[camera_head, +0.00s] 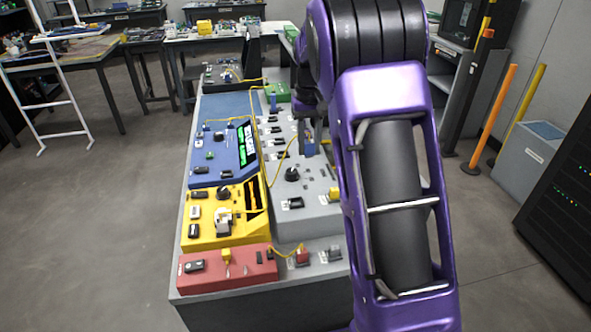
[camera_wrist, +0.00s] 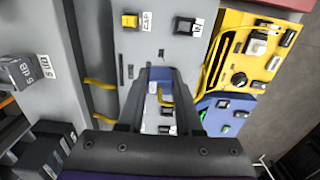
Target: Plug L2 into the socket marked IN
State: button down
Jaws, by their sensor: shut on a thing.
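My gripper (camera_wrist: 160,85) is shut on a blue plug (camera_wrist: 159,75), seen between its dark fingers in the wrist view. Its label is not readable, so I cannot tell from the picture that it is L2. In the head view my gripper (camera_head: 310,142) is above the grey panel (camera_head: 312,215), partly hidden by my arm. The black socket (camera_wrist: 185,25) beside the white IN label (camera_wrist: 198,28) is beyond the fingertips in the wrist view, apart from the plug. It appears in the head view as a black socket (camera_head: 292,203) on the near part of the grey panel.
A yellow connector (camera_wrist: 130,20) stands beside the socket. A yellow device (camera_head: 232,213), a blue device (camera_head: 222,155) with a green screen and a red box (camera_head: 225,268) crowd the bench's left side. Yellow cables (camera_head: 283,157) loop across the panel.

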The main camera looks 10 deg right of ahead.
jog(key=s+a+f+b, duration=0.1)
jog(key=f+b, duration=0.1)
jog(key=f, duration=0.1)
jog(key=s+a+f+b, duration=0.2)
jog(key=f, duration=0.1)
jog(key=s+a+f+b, duration=0.1)
jog(key=s+f+b, duration=0.1)
jog(key=f, duration=0.2)
jog(key=shift+a, duration=0.2)
jog(key=shift+r+p, duration=0.1)
jog(key=shift+p, duration=0.25)
dwell(0.9)
jog(key=shift+f+b, duration=0.3)
jog(key=shift+f, duration=0.3)
dwell(0.4)
jog(key=c, duration=0.5)
grip_release()
